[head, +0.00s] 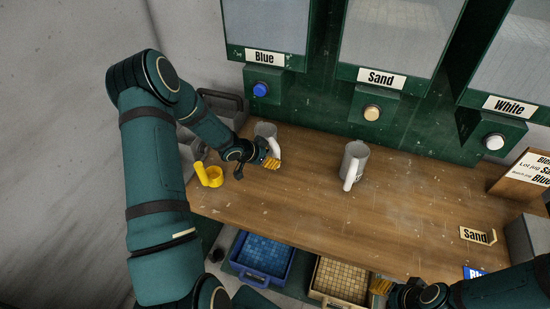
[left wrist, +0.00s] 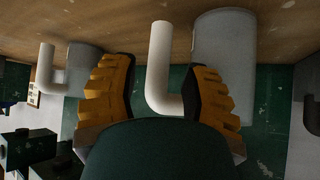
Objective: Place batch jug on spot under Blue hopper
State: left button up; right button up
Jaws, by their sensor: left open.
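A light grey jug (head: 264,130) stands upright on the wooden counter (head: 300,205) below the Blue hopper (head: 266,25). My left gripper (head: 271,163) is open at this jug. In the left wrist view its white handle (left wrist: 158,75) lies between the two yellow fingers, with a gap showing on the left; contact on the right is unclear. The jug body (left wrist: 226,50) is just beyond the right finger. A second grey jug (head: 355,162) stands below the Sand hopper. I cannot read which is the batch jug. My right gripper (head: 381,287) is at the counter's front edge, its opening unclear.
A yellow object (head: 210,176) stands at the counter's left end. A Sand card (head: 477,235) and a sign (head: 530,170) are at the right. A blue tray (head: 235,255) and a tan tray (head: 318,292) sit below the front edge. The counter's middle front is clear.

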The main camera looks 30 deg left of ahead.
pick_arm(q)
jog(key=p+v, duration=0.1)
jog(key=v, duration=0.7)
jog(key=s+d+f+n+g, duration=0.1)
jog(key=d, duration=0.5)
jog(key=s+d+f+n+h, duration=0.1)
jog(key=d+f, duration=0.1)
jog(key=d, duration=0.5)
jog(key=s+d+f+n+g, duration=0.1)
jog(key=d+f, duration=0.1)
jog(key=d, duration=0.5)
jog(key=shift+f+n+g+h, duration=0.1)
jog(key=shift+n+g+h, duration=0.2)
jog(key=s+d, duration=0.1)
jog(key=d, duration=0.1)
jog(key=s+d+f+g, duration=0.1)
jog(key=s+d, duration=0.1)
jog(key=s+d+f+n+g, duration=0.1)
jog(key=s+d, duration=0.1)
jog(key=shift+s+d, duration=0.25)
jog(key=s+d+f+n+g, duration=0.1)
jog(key=s+d, duration=0.2)
jog(key=s, duration=0.3)
jog(key=shift+d+g+y, duration=0.3)
jog(key=shift+g+y, duration=0.1)
jog(key=shift+s+f, duration=0.1)
jog(key=shift+f, duration=0.1)
